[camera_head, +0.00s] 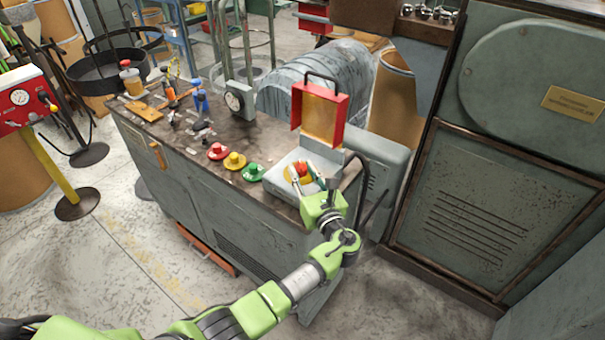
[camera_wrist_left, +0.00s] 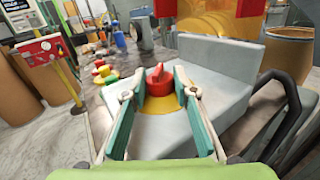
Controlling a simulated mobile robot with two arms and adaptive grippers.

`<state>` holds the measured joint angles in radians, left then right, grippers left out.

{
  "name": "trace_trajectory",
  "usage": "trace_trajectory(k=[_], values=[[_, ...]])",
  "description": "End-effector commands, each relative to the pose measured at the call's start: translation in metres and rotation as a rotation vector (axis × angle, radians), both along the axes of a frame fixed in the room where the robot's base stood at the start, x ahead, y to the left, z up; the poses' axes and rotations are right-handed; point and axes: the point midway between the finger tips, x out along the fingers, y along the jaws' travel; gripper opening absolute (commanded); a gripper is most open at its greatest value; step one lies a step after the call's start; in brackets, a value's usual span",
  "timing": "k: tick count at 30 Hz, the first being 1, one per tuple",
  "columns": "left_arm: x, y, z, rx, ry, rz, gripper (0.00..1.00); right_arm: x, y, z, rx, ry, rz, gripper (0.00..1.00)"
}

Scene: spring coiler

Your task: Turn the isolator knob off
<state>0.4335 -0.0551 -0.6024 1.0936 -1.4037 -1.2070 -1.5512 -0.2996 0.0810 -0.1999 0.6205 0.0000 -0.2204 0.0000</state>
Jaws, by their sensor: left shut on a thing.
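The isolator knob (camera_head: 301,169) is red with a raised grip bar and sits on a yellow disc on top of a grey box at the right end of the bench. It also shows in the left wrist view (camera_wrist_left: 158,80), with the yellow disc (camera_wrist_left: 160,104) around its base. My left gripper (camera_head: 307,179) comes from the front, and its two fingers are on either side of the knob, shut on it. In the left wrist view the left gripper (camera_wrist_left: 158,92) has one finger at each side of the knob. My right gripper is not in view.
A red-framed amber cover (camera_head: 319,107) stands open behind the knob. Red, yellow and green buttons (camera_head: 235,161) line the bench (camera_head: 165,139) to the left. A dial gauge (camera_head: 235,101) and tools stand further back. A dark bent handle (camera_head: 354,172) rises close right of the gripper.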

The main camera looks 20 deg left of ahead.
Motion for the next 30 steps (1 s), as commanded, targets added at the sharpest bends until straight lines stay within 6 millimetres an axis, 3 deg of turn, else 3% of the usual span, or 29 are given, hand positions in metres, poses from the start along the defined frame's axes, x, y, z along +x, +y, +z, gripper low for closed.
trace_trajectory(k=[9, 10, 12, 23, 30], values=[[0.0, 0.001, 0.001, 0.002, 0.0, 0.003, 0.05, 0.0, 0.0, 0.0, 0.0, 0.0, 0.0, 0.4], [0.0, 0.001, 0.001, 0.002, 0.0, 0.003, 0.31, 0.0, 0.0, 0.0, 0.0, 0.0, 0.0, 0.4], [0.0, 0.001, 0.001, 0.001, -0.001, 0.002, 0.43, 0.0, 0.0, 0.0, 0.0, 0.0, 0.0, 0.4], [-0.002, -0.001, 0.0, 0.0, 0.0, 0.001, 0.43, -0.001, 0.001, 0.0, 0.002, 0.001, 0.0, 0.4], [-0.03, -0.024, -0.001, -0.004, 0.002, -0.001, 0.43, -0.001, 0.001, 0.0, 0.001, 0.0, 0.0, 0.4]])
